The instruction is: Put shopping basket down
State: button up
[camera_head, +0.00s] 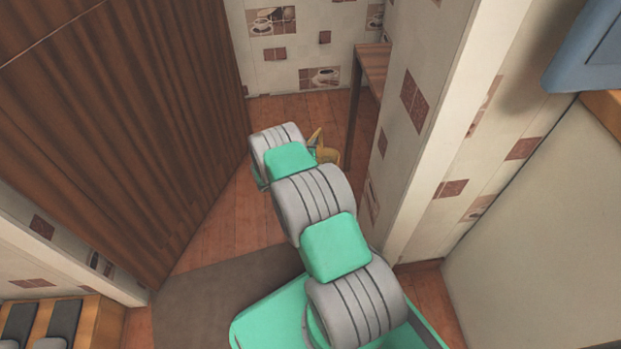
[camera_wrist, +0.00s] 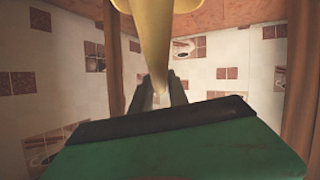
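The yellow shopping basket (camera_head: 328,154) shows in the head view just past the end of my arm, partly hidden behind it. In the wrist view, the basket's yellow part (camera_wrist: 156,35) fills the top middle and narrows to a tip between the two grey fingers of my gripper (camera_wrist: 160,94). The fingers are close on either side of this tip, and the gripper appears shut on it. Most of the basket is outside the wrist view. In the head view my fingers are mostly hidden by the arm.
A brown slatted wall or door (camera_head: 120,120) stands on the left. A tiled wall corner (camera_head: 425,110) stands close on the right. A small wooden table (camera_head: 372,68) is just beyond the basket at the right. Wooden floor (camera_head: 235,215) is clear left of my arm.

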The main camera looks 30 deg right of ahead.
grip_shut()
jog(key=shift+w+r, duration=0.1)
jog(key=shift+r, duration=0.15)
dwell(0.6)
